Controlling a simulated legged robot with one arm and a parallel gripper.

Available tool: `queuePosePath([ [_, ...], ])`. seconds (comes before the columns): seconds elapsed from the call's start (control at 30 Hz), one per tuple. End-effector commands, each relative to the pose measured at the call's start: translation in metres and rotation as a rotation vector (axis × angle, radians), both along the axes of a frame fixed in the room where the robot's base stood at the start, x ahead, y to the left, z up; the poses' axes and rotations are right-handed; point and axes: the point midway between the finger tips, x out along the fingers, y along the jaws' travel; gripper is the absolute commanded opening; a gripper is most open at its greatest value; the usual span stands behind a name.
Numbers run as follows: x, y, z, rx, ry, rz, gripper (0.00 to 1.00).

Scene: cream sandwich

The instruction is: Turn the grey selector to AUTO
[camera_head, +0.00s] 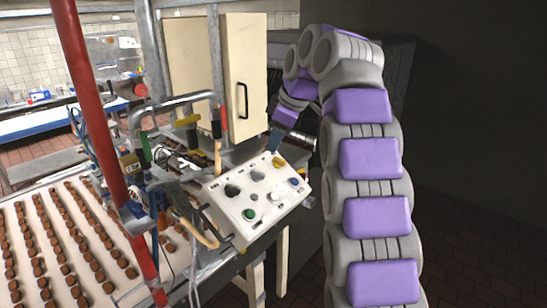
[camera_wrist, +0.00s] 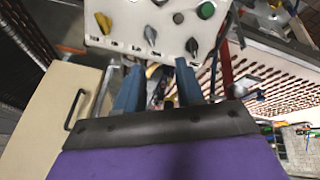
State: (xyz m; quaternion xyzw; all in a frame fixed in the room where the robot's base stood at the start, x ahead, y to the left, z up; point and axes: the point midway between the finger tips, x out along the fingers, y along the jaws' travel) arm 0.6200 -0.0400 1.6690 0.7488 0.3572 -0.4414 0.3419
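The grey selector (camera_wrist: 150,35) is the middle knob of a row on a white control panel (camera_wrist: 130,30). It also shows in the head view (camera_head: 257,173), between a black selector (camera_head: 232,190) and a yellow selector (camera_head: 279,162). Labels by the knobs are too small to read, so I cannot tell its setting. My gripper (camera_wrist: 158,72) is open, with two blue fingers apart and nothing between them. In the wrist view the fingertips are just below the grey selector and appear apart from it. In the head view my gripper (camera_head: 276,139) is above the panel's far edge, near the yellow selector.
The panel also carries a green button (camera_head: 250,213) and a blue button (camera_head: 294,182). A cream cabinet door (camera_head: 246,75) stands behind my gripper. A red post (camera_head: 100,140) and a conveyor with rows of brown pieces (camera_head: 60,245) are on the left.

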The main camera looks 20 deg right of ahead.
Motion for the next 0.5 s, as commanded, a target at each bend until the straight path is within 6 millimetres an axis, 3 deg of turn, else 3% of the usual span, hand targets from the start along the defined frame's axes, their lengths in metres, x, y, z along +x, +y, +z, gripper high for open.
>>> queuePosePath([
  [0.1, 0.008, -0.003, 0.015, -0.017, -0.033, 0.046, 0.37],
  [0.23, 0.011, -0.003, 0.016, -0.027, -0.046, 0.068, 0.37],
  [0.5, 0.023, 0.001, -0.015, -0.026, -0.044, 0.069, 0.37],
])
